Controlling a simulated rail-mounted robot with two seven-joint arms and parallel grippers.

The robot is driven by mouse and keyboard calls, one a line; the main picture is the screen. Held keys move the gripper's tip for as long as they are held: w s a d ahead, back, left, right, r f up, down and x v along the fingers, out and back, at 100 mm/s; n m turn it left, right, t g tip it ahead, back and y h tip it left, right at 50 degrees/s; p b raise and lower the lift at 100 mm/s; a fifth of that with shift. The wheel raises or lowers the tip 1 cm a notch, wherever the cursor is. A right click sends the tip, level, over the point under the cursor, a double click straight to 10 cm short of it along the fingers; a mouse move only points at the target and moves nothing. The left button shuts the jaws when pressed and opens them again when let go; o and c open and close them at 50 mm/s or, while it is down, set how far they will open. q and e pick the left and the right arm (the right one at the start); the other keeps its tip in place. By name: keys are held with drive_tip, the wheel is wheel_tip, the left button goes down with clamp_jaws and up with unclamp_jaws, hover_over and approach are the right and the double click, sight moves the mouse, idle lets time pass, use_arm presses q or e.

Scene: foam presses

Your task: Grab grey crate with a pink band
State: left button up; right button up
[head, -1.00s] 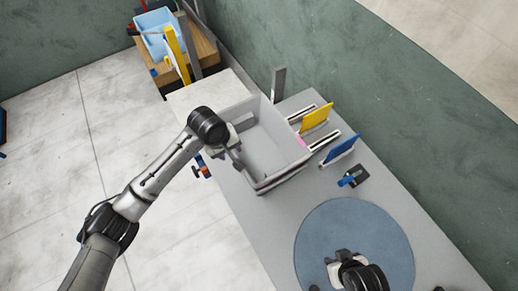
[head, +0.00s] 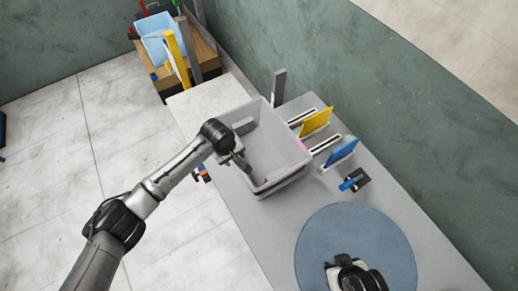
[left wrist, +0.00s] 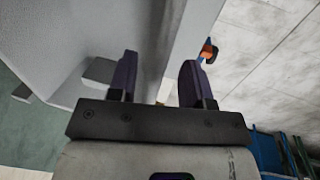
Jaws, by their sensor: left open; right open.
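The grey crate (head: 284,181) stands on the grey table, its open top facing up. A small pink patch (head: 301,146) shows at its right side, and the rest of the band is hidden. My left gripper (head: 242,162) is open at the crate's left wall, which the arm partly covers. In the left wrist view its two dark fingers (left wrist: 158,82) are apart, with the pale crate wall (left wrist: 150,30) close to them. I cannot tell whether they touch it. My right gripper (head: 336,274) is open over the round blue mat, away from the crate.
A yellow panel (head: 316,122) and a blue panel (head: 342,152) stand right of the crate, near a small blue-handled device (head: 353,181). A grey post (head: 278,88) rises behind it. A light blue bin (head: 160,34) sits on a wooden stand at the back left.

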use_arm(q)
drive_tip(key=shift+d+f, duration=0.2)
drive_tip(key=shift+f, duration=0.6)
drive_tip(key=shift+d+f, duration=0.25)
drive_tip(key=shift+f, duration=0.5)
drive_tip(key=shift+d+f, duration=0.2)
drive_tip(key=shift+f, duration=0.6)
drive_tip(key=shift+c, duration=0.4)
clamp_jaws()
